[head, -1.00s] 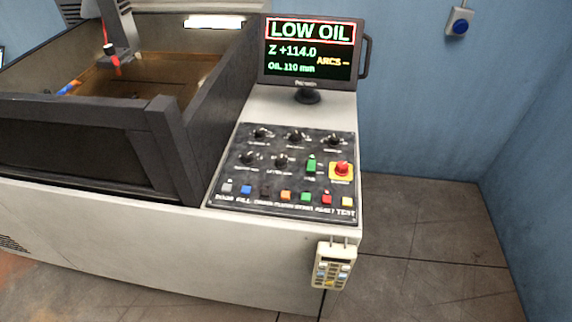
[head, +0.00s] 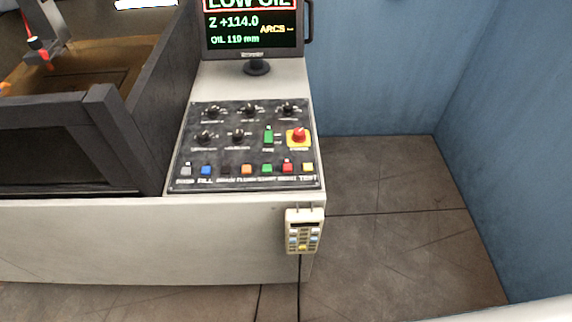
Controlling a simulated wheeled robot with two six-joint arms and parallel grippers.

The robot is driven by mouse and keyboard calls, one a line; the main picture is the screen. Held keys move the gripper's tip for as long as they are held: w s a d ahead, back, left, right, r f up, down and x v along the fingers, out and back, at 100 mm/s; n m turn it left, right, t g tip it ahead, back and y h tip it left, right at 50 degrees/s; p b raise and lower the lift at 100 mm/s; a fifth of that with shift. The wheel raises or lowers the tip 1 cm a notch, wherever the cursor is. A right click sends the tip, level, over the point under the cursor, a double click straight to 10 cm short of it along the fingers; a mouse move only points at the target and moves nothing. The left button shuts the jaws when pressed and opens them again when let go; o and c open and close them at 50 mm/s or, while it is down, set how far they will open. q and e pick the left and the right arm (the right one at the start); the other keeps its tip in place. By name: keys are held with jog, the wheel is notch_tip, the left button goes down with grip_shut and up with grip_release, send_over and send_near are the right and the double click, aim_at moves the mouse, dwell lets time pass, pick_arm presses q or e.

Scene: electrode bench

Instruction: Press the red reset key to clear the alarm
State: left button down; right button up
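The red reset key (head: 287,167) is a small red square key in the bottom row of the black control panel (head: 220,183), second from the right. A green key (head: 267,168) is to its left and a yellow key (head: 308,167) to its right. The monitor (head: 253,28) above the panel shows an alarm line reading LOW OIL, partly cut off by the top edge, with Z +114.0 and OIL 110 mm below. Neither of my grippers is in the head view.
A red emergency knob (head: 299,135) on a yellow plate sits just above the reset key. A beige handheld pendant (head: 303,231) hangs on the bench front below the panel. A dark-walled tank (head: 60,150) stands left of the panel. The floor (head: 385,230) at right is clear.

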grip_shut()
dwell(1.8)
